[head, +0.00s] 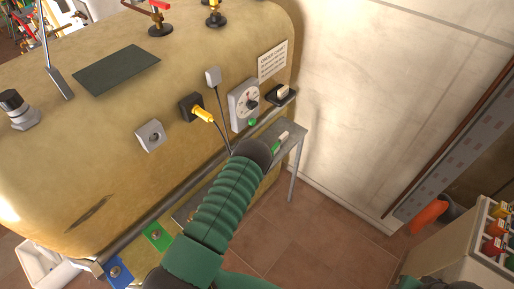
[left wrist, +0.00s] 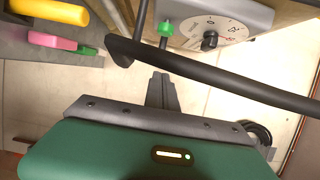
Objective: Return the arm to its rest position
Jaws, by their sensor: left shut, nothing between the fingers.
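My left arm (head: 222,207), green and ribbed with a dark rounded end, reaches up from the bottom middle of the head view, in front of the boiler (head: 85,130). Its gripper is hidden behind the arm there. In the left wrist view my left gripper (left wrist: 160,80) is shut and empty, its dark fingers pointing toward the top of the picture. A black cable (left wrist: 225,78) crosses just beyond the fingertips; I cannot tell whether they touch. The dial panel (left wrist: 230,15) with a green light is beyond the cable. My right gripper is not in view.
A yellow plug (head: 203,114) sits in a socket on the boiler, its cable hanging close to my arm. A small grey table (head: 293,140) stands beside the boiler. Open tiled floor (head: 290,235) lies right of the arm. A box of coloured items (head: 490,235) is at far right.

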